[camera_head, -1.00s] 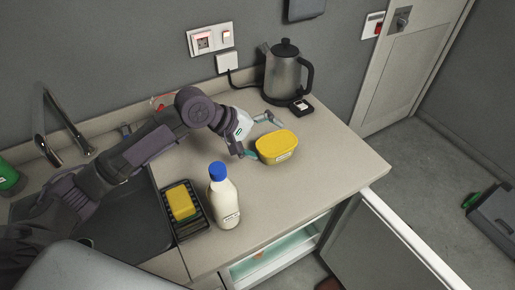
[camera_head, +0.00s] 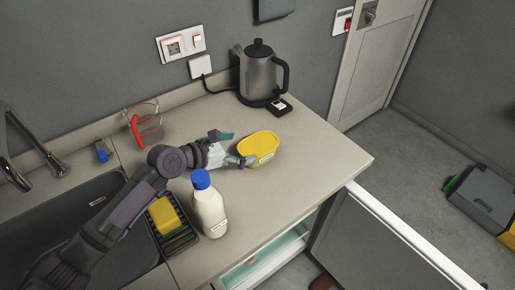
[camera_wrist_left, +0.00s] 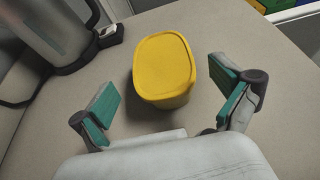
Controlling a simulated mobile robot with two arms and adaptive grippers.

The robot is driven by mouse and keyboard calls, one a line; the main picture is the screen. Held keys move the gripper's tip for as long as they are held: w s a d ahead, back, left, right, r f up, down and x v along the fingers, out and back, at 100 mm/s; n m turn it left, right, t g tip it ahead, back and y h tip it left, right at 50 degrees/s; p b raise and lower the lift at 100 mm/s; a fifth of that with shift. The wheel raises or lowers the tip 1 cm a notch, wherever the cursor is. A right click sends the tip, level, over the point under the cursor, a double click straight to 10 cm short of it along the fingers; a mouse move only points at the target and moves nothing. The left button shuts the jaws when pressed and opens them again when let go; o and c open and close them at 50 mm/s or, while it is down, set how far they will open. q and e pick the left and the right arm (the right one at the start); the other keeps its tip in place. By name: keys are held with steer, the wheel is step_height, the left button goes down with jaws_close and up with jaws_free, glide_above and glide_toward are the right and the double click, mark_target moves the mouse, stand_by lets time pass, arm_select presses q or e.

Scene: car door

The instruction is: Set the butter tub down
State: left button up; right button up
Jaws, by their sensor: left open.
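The yellow butter tub (camera_head: 259,147) sits upright on the counter, right of the middle in the head view, with a pale label on its front side. In the left wrist view the tub (camera_wrist_left: 166,70) stands just ahead of the fingers. My left gripper (camera_head: 234,148) is open and empty, its two teal-padded fingers spread wide. In the left wrist view the gripper (camera_wrist_left: 165,105) has a finger to each side, and bare counter shows between each finger and the tub. My right gripper is in neither view.
A kettle (camera_head: 258,75) stands behind the tub. A milk bottle with a blue cap (camera_head: 209,208) and a yellow sponge in a black rack (camera_head: 166,217) stand at the front. An open cabinet door (camera_head: 375,245) juts out at the right front. The counter right of the tub is clear.

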mark_target(259, 143)
arm_select(q)
steer(key=x, duration=0.6)
steer(key=shift+w+d+f, duration=0.15)
steer(key=shift+d+f, duration=0.05)
steer(key=shift+d, duration=0.05)
steer(key=shift+a, duration=0.1)
steer(key=shift+c, duration=1.2)
steer(key=shift+r, duration=0.15)
steer(key=c, duration=1)
